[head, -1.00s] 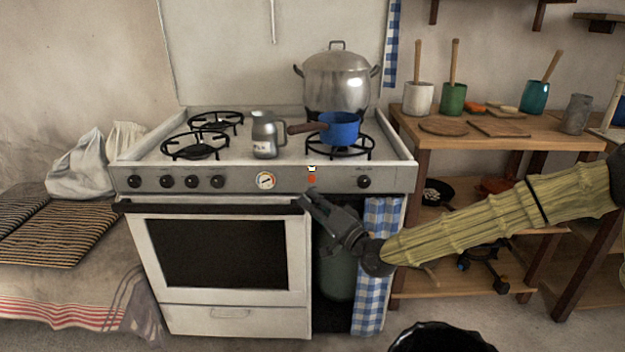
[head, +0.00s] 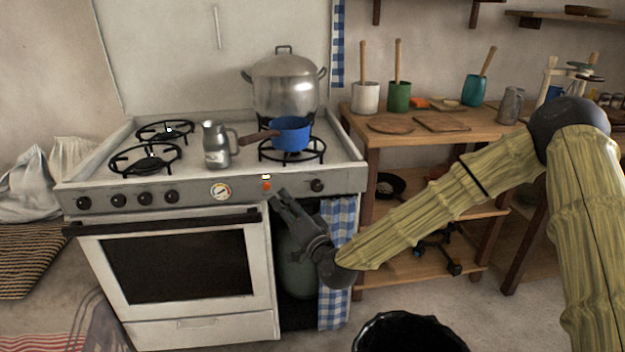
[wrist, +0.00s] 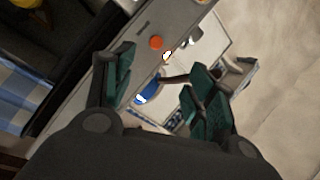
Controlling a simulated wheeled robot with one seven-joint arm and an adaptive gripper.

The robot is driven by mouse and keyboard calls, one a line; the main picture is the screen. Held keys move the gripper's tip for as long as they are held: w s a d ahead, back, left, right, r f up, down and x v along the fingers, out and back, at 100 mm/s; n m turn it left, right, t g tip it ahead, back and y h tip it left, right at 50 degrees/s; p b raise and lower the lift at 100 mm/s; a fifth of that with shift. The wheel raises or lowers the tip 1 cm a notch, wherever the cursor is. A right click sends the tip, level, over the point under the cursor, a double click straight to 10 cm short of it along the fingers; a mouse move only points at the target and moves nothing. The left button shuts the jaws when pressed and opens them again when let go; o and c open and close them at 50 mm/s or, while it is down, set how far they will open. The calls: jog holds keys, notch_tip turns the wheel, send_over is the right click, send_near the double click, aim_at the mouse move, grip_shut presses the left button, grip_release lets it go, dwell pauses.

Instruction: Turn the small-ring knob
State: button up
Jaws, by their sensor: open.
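The stove's control panel (head: 240,187) carries several black knobs. A group of them, with one knob (head: 144,198) among it, sits at the left, and a single knob (head: 317,185) sits at the right. I cannot tell which one is the small-ring knob. My gripper (head: 278,196) is open and empty in front of the panel, just below and right of the orange light (head: 266,185), left of and slightly below the right knob. In the wrist view my gripper (wrist: 158,70) shows both fingers spread, with the orange light (wrist: 156,43) beyond them.
A blue saucepan (head: 291,134) stands on the front right burner with its handle leftwards, and a large steel pot (head: 285,86) is behind it. A metal jug (head: 216,147) stands between the burners. A checked cloth (head: 338,260) hangs below the panel. A wooden table (head: 420,145) adjoins at the right.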

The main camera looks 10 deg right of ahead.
aim_at(318, 188)
jog(key=s+d+m+h+p, duration=0.2)
jog(key=s+d+h+p, duration=0.1)
jog(key=d+h, duration=0.55)
jog(key=shift+y, duration=0.25)
jog(key=w, duration=0.7)
jog(key=w+d, duration=0.1)
jog(key=w, duration=0.2)
jog(key=shift+w+f, duration=0.1)
jog(key=shift+w, duration=0.3)
jog(key=c, duration=1)
